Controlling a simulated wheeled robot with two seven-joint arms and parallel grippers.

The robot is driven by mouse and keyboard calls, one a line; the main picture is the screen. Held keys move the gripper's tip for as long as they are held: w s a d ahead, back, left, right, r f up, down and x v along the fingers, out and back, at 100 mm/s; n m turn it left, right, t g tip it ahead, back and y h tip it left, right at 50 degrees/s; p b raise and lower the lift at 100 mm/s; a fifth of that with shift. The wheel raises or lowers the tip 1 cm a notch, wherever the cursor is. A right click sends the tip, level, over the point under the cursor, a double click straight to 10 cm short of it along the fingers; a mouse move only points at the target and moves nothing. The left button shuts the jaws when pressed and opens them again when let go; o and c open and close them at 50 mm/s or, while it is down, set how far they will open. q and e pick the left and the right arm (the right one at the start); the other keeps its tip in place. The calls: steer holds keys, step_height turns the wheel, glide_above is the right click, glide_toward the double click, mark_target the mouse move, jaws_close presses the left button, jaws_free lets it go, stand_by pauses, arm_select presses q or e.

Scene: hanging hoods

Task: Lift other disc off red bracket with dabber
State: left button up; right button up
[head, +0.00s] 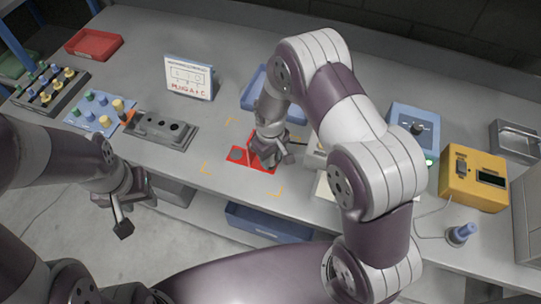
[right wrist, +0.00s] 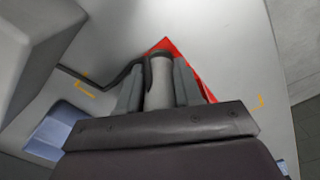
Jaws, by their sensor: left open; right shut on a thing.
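The red bracket (head: 262,166) lies on the bench in the middle of the head view, and its red edge shows behind the fingers in the right wrist view (right wrist: 166,45). A dark grey round disc (head: 237,155) shows at the bracket's left end. My right gripper (head: 268,152) is over the bracket, shut on a pale grey cylinder, seemingly the dabber (right wrist: 158,85). Its tip and whatever is under it are hidden. My left gripper (head: 130,206) is open and empty, in front of the bench edge, well left of the bracket.
A grey block with holes (head: 160,130) and a blue peg board (head: 98,112) stand left of the bracket. A sign (head: 189,77) stands behind. A blue tray (head: 253,93) lies near my right arm. A yellow box (head: 474,180) stands right. Yellow corner marks surround the bracket.

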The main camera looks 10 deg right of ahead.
step_height(320, 180, up, 7)
steer(key=p, duration=0.6)
steer(key=shift+r, duration=0.1)
stand_by(0.5)
